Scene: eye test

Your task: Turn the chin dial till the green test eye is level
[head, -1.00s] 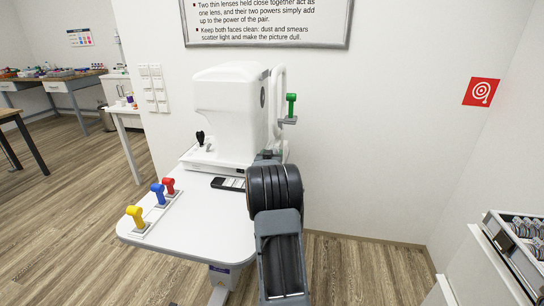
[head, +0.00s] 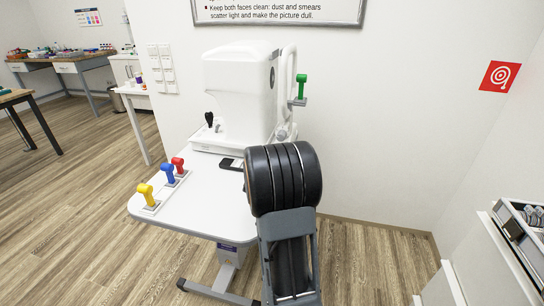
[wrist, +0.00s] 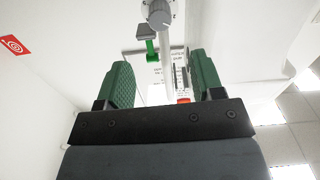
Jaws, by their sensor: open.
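The white eye-test machine (head: 237,95) stands on a white table (head: 190,215) in the head view. The green test eye (head: 301,86) is upright on a small grey bracket at the machine's right side. It also shows in the wrist view (wrist: 151,50), near the post. A grey round knob, apparently the chin dial (wrist: 159,17), is at the top of the wrist view, beyond my fingertips and apart from them. My gripper (wrist: 160,60) is open and empty, with a green finger on each side. In the head view my arm hides the gripper.
Yellow (head: 146,192), blue (head: 168,173) and red (head: 178,166) pieces stand along the table's left part. A dark joystick (head: 209,119) is at the machine's front left. A white cabinet with a tray (head: 522,240) is at the right. Floor is free at left.

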